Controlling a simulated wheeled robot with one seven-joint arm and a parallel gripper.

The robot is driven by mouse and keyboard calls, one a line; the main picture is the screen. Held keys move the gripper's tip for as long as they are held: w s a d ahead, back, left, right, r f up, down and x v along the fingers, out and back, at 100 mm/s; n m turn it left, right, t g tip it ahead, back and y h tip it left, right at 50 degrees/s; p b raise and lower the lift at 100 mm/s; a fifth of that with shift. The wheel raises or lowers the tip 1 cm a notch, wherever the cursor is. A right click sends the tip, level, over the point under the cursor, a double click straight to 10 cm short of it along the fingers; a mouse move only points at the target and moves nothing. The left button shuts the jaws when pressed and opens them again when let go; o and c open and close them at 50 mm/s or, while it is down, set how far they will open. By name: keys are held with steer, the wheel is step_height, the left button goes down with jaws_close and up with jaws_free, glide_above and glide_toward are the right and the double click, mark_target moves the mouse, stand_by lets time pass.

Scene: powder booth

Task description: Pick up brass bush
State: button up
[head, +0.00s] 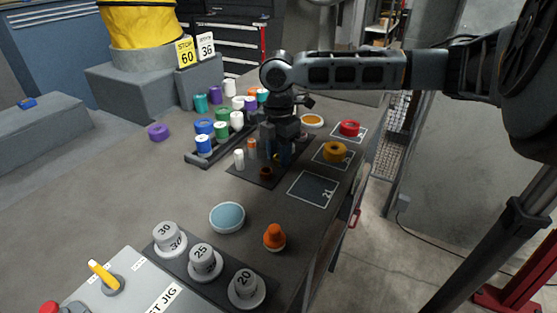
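My gripper (279,150) points down over a dark mat (251,175) in the middle of the bench. Its fingers are small and dark here, so I cannot tell whether they are open or shut. Several small parts stand on the mat around and under it: a white one (239,159), an orange-topped one (252,148), and a short dark copper-brown one (266,173). Something blue shows at the fingertips. I cannot tell which small part is the brass bush; the gripper may hide it. A larger ochre ring (334,152) lies on an outlined square to the right.
A rack of coloured spools (221,131) stands left of the gripper. A red ring (350,128) and a dish of orange powder (312,120) lie behind right. A blue dish (227,217), an orange plug (274,237) and numbered grey plugs (205,262) are in front. The bench's left is mostly clear.

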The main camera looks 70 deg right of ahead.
jaws_close()
steer(key=shift+r, duration=0.15)
